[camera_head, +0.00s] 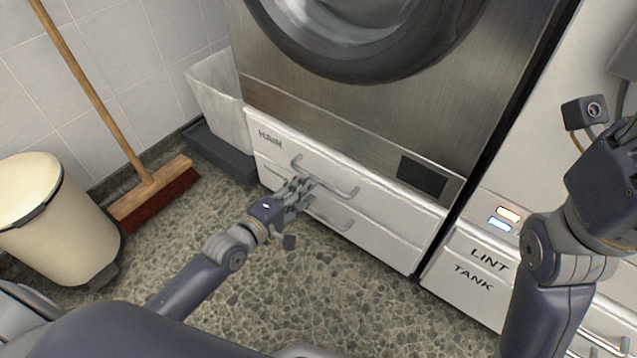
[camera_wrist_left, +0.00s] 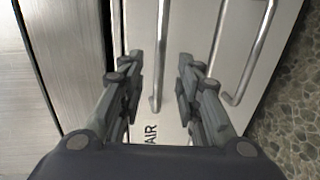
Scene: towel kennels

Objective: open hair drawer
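The hair drawer (camera_head: 271,151) is the upper white drawer under the steel machine, labelled HAIR, and it looks shut. Its bar handle (camera_head: 340,189) runs along its front. My left gripper (camera_head: 301,184) is at the left part of this handle. In the left wrist view its two fingers are spread, with the handle (camera_wrist_left: 158,75) showing in the gap between them. Neither finger clearly touches the bar. The HAIR label (camera_wrist_left: 151,134) is partly hidden by the gripper. My right wrist shows at the right edge of the head view; its fingers are out of view.
A second drawer with a similar handle (camera_head: 332,216) lies just below. A LINT TANK drawer (camera_head: 470,278) is at the right. A broom (camera_head: 150,190), a cream bin (camera_head: 55,225) and a pale bin (camera_head: 220,100) stand at the left. Speckled floor before the drawers is clear.

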